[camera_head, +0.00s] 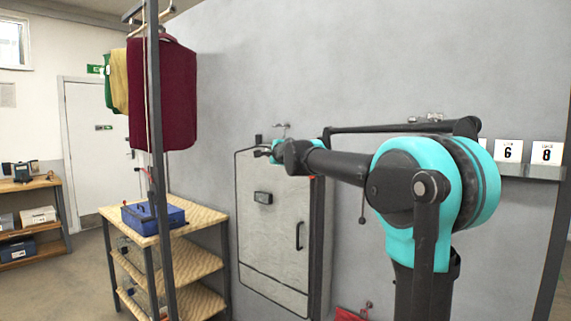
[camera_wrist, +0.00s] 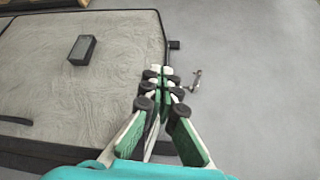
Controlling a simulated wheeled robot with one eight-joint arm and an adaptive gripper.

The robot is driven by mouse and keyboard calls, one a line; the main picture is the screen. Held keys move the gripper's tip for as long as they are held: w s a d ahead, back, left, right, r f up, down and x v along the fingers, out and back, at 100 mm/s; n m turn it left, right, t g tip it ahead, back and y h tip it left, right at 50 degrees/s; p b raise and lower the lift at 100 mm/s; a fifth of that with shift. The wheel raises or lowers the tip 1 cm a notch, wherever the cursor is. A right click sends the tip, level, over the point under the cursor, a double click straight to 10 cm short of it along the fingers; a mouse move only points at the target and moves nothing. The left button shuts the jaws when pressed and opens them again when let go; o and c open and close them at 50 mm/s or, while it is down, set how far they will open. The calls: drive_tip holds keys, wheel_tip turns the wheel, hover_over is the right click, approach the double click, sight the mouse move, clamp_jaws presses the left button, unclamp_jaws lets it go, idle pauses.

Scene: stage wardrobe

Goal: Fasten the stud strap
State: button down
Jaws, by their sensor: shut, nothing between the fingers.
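A tall grey padded case (camera_head: 262,235) with dark edges stands against the grey wall, and its front panel fills the left of the wrist view (camera_wrist: 60,50). A small dark tab (camera_wrist: 174,44) sticks out from the panel's edge in the wrist view; I cannot tell whether it is the stud strap. No strap shows clearly. My gripper (camera_wrist: 163,72) is shut and empty, with its fingertips together near the panel's edge. In the head view my gripper (camera_head: 268,153) is small, at the case's upper right part, and partly hidden by its own wrist.
A black box (camera_head: 263,197) and a dark handle (camera_head: 299,235) are on the case front. A metal hook (camera_wrist: 195,80) is on the wall beside the fingers. A wooden shelf rack (camera_head: 196,217) with a blue toolbox (camera_head: 165,213) and hanging clothes (camera_head: 165,90) stands left.

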drive_tip(key=s+d+f+m+t+h, duration=0.15)
drive_tip(key=s+f+m+h, duration=0.35)
drive_tip(key=m, duration=0.7)
drive_tip(key=s+d+f+m+t+h, duration=0.1)
drive_tip(key=s+d+f+m+h, duration=0.25)
drive_tip(key=m+h, duration=0.55)
drive_tip(key=w+d+r+m, duration=0.1)
drive_tip(key=w+d, duration=0.1)
drive_tip(key=w, duration=0.4)
drive_tip(key=w+d+r+m+y, duration=0.1)
drive_tip(key=w+d+r, duration=0.1)
drive_tip(key=w, duration=0.4)
drive_tip(key=shift+w+y, duration=0.15)
drive_tip(key=shift+y, duration=0.15)
drive_tip(key=shift+d, duration=0.1)
drive_tip(key=shift+w, duration=0.1)
drive_tip(key=shift+w+d, duration=0.15)
drive_tip(key=shift+w, duration=0.85)
